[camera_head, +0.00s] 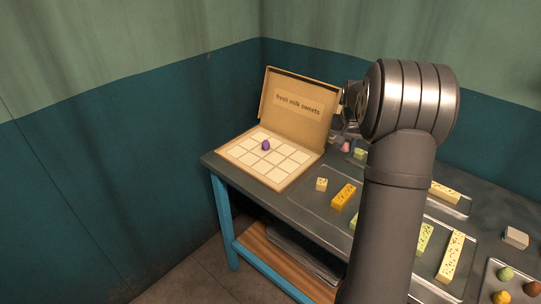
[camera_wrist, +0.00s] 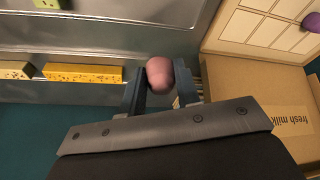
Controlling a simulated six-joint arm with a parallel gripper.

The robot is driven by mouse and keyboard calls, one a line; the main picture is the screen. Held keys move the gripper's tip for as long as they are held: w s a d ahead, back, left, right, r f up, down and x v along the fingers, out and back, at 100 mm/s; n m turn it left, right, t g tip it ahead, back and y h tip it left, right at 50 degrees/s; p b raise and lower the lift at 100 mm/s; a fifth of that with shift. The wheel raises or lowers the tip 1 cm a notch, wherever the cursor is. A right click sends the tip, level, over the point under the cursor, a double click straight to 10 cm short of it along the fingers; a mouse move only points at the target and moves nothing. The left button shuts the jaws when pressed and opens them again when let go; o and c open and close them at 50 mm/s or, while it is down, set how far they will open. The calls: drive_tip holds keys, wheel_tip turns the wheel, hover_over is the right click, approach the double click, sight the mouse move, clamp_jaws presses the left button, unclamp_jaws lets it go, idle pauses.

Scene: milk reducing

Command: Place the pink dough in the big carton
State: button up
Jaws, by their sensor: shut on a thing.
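The pink dough (camera_wrist: 159,75) is a small rounded lump between the two fingertips of my gripper (camera_wrist: 160,83) in the wrist view. My gripper is shut on it. In the head view the pink dough (camera_head: 346,147) shows just right of the open carton, with my arm hiding much of the gripper. The big carton (camera_head: 232,151) is open, its lid (camera_head: 297,92) upright and labelled "fresh milk sweets". Its base is divided into several square cells. A purple dough ball (camera_head: 266,145) sits in one cell. The carton also shows at the right of the wrist view (camera_wrist: 235,45).
Trays on the dark table (camera_head: 310,200) hold yellow, orange and green bars, such as an orange bar (camera_head: 343,196). A small pale cube (camera_head: 321,184) lies near the carton's front right. Coloured dough balls (camera_head: 505,273) sit on a tray at lower right.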

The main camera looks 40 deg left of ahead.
drive_tip(key=s+a+n, duration=0.2)
drive_tip(key=s+a, duration=0.2)
drive_tip(key=a, duration=0.4)
hover_over(286, 161)
drive_tip(key=shift+y, duration=0.3)
drive_tip(key=f, duration=0.4)
drive_tip(key=s+f, duration=0.1)
drive_tip(key=f, duration=0.2)
drive_tip(key=shift+d, duration=0.3)
drive_tip(key=shift+f, duration=2.05)
drive_tip(key=shift+f, duration=0.2)
drive_tip(key=o, duration=0.9)
drive_tip(key=shift+o, duration=0.2)
drive_tip(key=shift+r, duration=0.1)
